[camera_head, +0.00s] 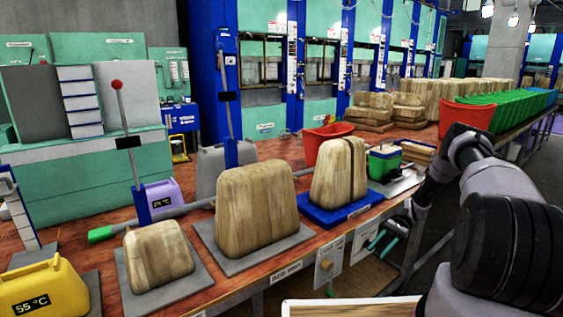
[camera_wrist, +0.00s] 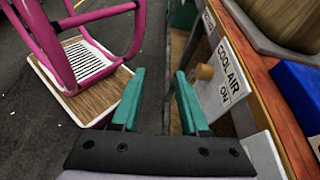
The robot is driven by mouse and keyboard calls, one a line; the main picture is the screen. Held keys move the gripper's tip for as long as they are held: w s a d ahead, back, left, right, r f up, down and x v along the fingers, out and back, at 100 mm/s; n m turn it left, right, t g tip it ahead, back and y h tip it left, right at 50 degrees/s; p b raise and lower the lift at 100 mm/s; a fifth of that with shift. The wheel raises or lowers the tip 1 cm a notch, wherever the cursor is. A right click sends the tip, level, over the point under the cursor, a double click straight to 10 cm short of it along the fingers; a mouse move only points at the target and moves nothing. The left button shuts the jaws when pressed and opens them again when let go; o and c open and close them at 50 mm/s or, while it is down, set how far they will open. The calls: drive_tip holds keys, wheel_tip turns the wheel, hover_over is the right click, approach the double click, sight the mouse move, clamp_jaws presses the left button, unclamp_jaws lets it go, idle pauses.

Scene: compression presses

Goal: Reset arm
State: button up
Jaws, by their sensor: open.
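My gripper (camera_head: 385,240) has teal fingers and hangs in front of the bench's front edge, at the end of my arm on the right of the head view. In the wrist view my gripper (camera_wrist: 160,85) is open, with nothing between the fingers. A white panel (camera_wrist: 231,75) marked COOL AIR ON, with a wooden knob (camera_wrist: 204,72), is just right of the right finger. I cannot tell whether the finger touches it. In the head view two white panels hang on the bench front, one with a knob (camera_head: 326,265).
The bench (camera_head: 315,246) carries several wooden blocks, one (camera_head: 338,172) on a blue plate (camera_head: 345,210), plus red bins (camera_head: 325,142). A yellow 55 °C box (camera_head: 45,288) stands front left.

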drive_tip(key=w+a+r+n+t+h, duration=0.1)
drive_tip(key=w+r+h, duration=0.1)
drive_tip(key=r, duration=0.8)
drive_tip(key=w+r+n+t+h, duration=0.1)
drive_tip(key=r+h, duration=0.2)
drive_tip(key=r, duration=0.7)
drive_tip(key=s+a+r+n+t+h, duration=0.1)
drive_tip(key=s+a+r+t, duration=0.1)
drive_tip(key=r, duration=0.6)
drive_tip(key=s+a+r+n+t+h, duration=0.1)
drive_tip(key=s+r+t+h, duration=0.1)
drive_tip(key=r, duration=0.7)
drive_tip(key=s+a+r+t, duration=0.2)
drive_tip(key=s+r+t, duration=0.2)
drive_tip(key=s+r, duration=0.3)
drive_tip(key=s+a+r+n+t+h, duration=0.1)
drive_tip(key=s+a+r+t, duration=0.2)
drive_tip(key=s, duration=1.2)
drive_tip(key=shift+s+r+n+t, duration=0.25)
drive_tip(key=shift+r+t, duration=0.85)
drive_tip(key=shift+r, duration=1.7)
